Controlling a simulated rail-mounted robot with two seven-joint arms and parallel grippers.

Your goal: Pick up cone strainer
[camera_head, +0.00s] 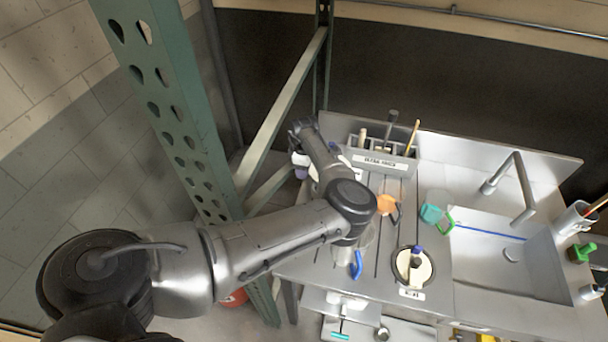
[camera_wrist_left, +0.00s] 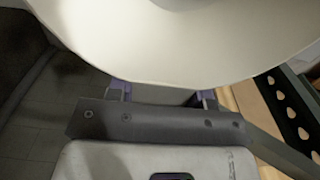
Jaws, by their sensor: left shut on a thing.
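My left gripper (camera_wrist_left: 163,94) is shut on a large white curved thing, which I take to be the cone strainer (camera_wrist_left: 190,40). The strainer fills the top of the left wrist view, and its lower rim curves across in front of the purple-padded fingers. The exact contact is hidden behind that rim. In the head view my left arm reaches across from the lower left. My right gripper is not in view.
A green perforated upright (camera_head: 172,110) stands close to my left arm. A sink (camera_head: 490,262) with a faucet is right.

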